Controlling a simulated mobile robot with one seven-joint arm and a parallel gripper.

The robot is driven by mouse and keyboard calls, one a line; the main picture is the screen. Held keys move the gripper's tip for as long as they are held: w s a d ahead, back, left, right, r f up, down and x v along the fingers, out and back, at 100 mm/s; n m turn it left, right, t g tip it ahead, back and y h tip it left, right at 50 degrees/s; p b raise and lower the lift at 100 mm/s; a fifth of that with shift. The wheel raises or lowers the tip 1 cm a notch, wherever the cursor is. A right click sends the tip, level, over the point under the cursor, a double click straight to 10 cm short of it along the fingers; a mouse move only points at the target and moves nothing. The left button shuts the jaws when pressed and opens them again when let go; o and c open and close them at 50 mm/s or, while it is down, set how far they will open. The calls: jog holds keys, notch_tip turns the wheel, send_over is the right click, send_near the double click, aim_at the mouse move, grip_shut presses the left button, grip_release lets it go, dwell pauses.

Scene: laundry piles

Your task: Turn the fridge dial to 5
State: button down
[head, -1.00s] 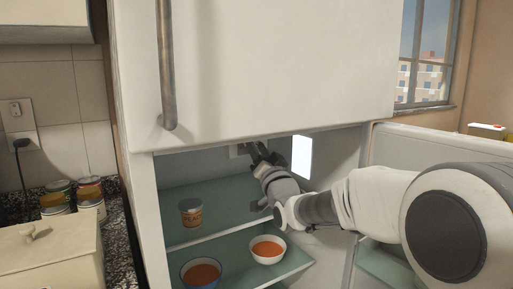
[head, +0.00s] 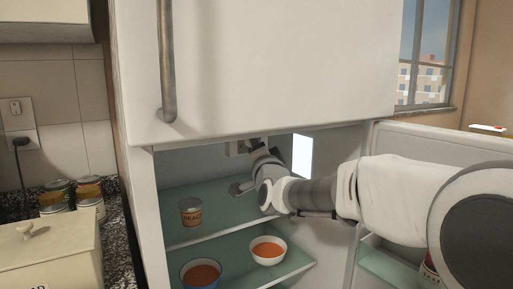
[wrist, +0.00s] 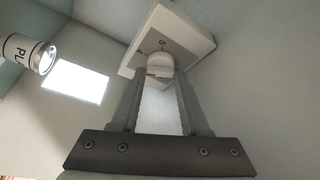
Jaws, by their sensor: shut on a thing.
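The fridge dial (wrist: 160,65) is a small round white knob with a red mark, on a pale box (wrist: 185,38) with dark numbers, seen in the wrist view. A "5" shows above the knob. My gripper (wrist: 160,75) is shut on the dial, with one finger on each side of it. In the head view my gripper (head: 257,148) reaches up inside the open fridge, near the top of the compartment. The dial box (head: 236,148) shows only in part there, and the dial itself is hidden.
A labelled can (head: 190,212) and a bowl of orange food (head: 267,250) stand on glass shelves below my gripper, with another bowl (head: 201,273) at the front. A bright light panel (head: 302,156) is to the right. The fridge door (head: 440,145) stands open at right.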

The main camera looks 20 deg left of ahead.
jog(key=shift+r+m+g+h, duration=0.15)
jog(key=shift+m+g+h, duration=0.35)
jog(key=shift+m, duration=1.6)
jog(key=shift+c, duration=2)
grip_release()
